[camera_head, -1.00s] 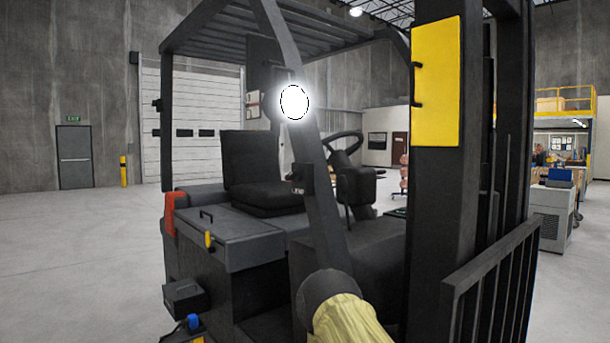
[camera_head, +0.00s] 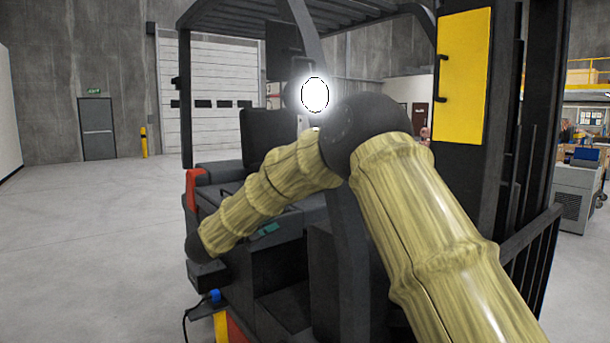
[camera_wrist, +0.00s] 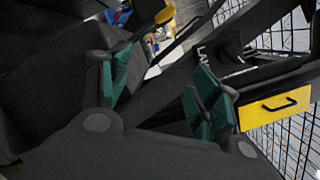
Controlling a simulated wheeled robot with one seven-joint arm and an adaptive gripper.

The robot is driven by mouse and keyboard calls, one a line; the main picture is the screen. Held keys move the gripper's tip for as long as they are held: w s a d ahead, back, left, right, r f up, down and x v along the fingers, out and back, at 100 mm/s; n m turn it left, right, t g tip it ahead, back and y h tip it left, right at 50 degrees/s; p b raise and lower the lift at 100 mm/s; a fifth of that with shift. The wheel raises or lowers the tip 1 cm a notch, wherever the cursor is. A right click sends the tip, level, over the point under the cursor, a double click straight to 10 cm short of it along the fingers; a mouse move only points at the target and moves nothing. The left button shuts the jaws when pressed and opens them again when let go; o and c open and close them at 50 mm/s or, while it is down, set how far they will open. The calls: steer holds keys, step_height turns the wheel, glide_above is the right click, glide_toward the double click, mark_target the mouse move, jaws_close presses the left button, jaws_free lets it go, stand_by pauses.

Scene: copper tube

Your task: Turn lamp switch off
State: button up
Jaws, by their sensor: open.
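The lamp (camera_head: 315,95) glows bright white on the forklift's front pillar in the head view. In the wrist view, a small dark switch box (camera_wrist: 231,46) with partly readable white lettering sits on a dark slanted bar, beyond the right fingertip. In the head view, the switch spot on the pillar is hidden behind my arm. My gripper (camera_wrist: 163,92) is open and empty, its two green-padded fingers well apart, with the bar running behind the gap between them. Whether a finger touches the bar cannot be told.
The seat (camera_head: 268,135) stands behind the pillar. Open floor (camera_head: 90,240) lies to the left.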

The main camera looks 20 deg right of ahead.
step_height(320, 180, up, 13)
steer(key=s+m+g+h, duration=0.1)
steer(key=s+m+g, duration=0.25)
steer(key=m, duration=0.35)
steer(key=p+x, duration=0.5)
steer(key=x, duration=0.5)
steer(key=shift+w+p, duration=0.3)
steer(key=shift+d+g, duration=0.1)
steer(key=shift+g, duration=0.15)
steer(key=c, duration=1)
